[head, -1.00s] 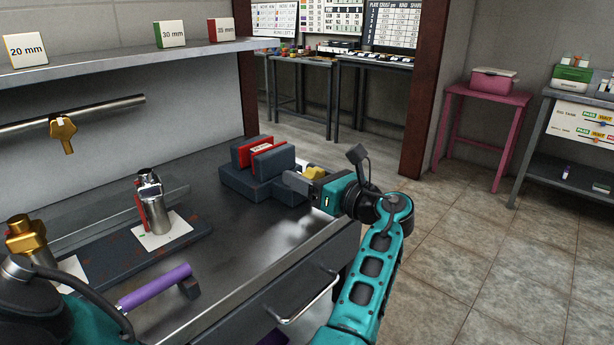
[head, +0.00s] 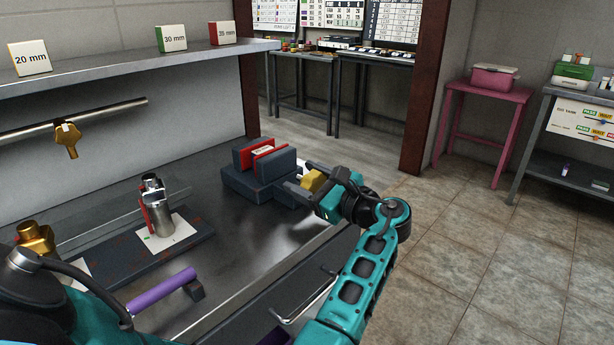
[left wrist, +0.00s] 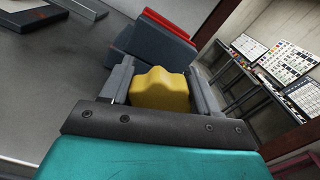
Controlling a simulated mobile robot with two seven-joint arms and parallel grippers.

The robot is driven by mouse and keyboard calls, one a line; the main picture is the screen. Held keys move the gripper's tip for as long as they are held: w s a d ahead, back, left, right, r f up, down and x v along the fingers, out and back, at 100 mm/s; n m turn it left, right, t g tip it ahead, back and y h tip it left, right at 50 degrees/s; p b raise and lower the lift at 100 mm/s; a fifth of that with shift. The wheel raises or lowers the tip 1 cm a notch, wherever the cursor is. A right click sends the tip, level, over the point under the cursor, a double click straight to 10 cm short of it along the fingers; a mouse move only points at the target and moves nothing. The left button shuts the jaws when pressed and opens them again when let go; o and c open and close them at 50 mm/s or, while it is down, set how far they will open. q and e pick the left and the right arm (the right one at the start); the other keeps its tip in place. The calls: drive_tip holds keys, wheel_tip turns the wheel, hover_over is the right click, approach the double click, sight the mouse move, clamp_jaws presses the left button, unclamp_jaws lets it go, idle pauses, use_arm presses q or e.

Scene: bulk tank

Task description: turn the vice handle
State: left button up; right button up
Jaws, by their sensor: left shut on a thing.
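The vice (head: 262,182) is a dark blue-grey block on the steel bench, with a red-lined jaw pair on top. Its yellow lobed handle (head: 313,181) faces the bench's right end; it also shows in the left wrist view (left wrist: 160,90). My left gripper (head: 308,180) has a finger on either side of the handle and is shut on it. In the left wrist view the grey fingers (left wrist: 160,88) flank the handle, with the vice body and red jaw beyond. My right gripper is not in view.
A steel cylinder (head: 158,212) stands on a white card on a dark plate to the left. A purple bar (head: 162,289) lies nearer. A shelf (head: 130,66) with size boxes and a rail with a gold hanging piece (head: 68,140) are above. Bench between is clear.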

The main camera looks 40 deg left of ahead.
use_arm(q)
drive_tip(key=shift+n, duration=0.7)
drive_tip(key=shift+f, duration=0.1)
